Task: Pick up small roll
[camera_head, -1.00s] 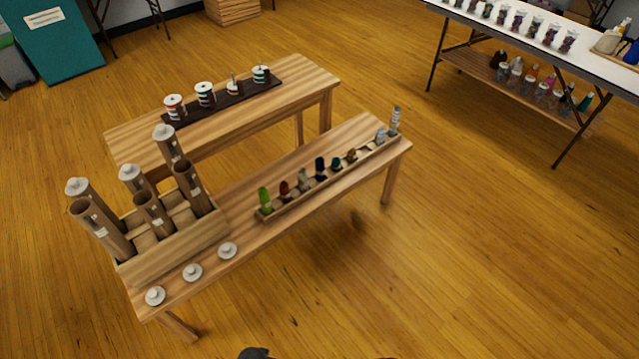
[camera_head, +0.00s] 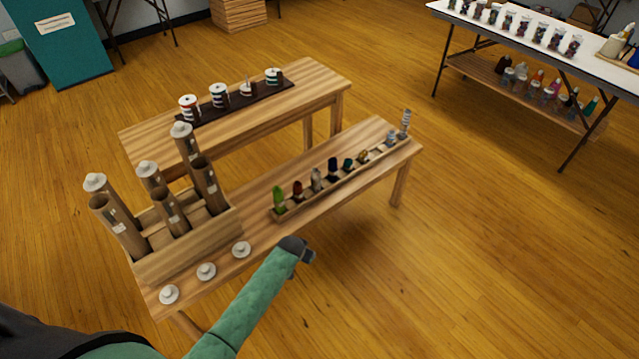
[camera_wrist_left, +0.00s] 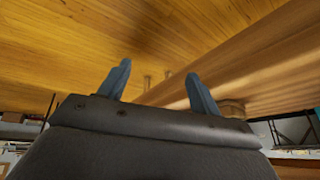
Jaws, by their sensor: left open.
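Several small coloured rolls or spools stand in a row in a narrow wooden tray (camera_head: 345,180) on the front bench. A green one (camera_head: 279,199) is at the left end and a tall grey-white striped one (camera_head: 405,122) at the right end. Which one is the small roll I cannot tell. My left gripper (camera_head: 308,256) is at the front edge of the bench, below and in front of the tray's left half, apart from the rolls. In the left wrist view its two blue fingers (camera_wrist_left: 160,85) are spread with nothing between them. My right gripper is not in view.
A wooden box (camera_head: 185,250) with several cardboard tubes stands on the front bench's left end. Several white round caps (camera_head: 206,271) lie before it. Larger spools (camera_head: 219,95) stand on a dark strip on the back bench (camera_head: 315,85).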

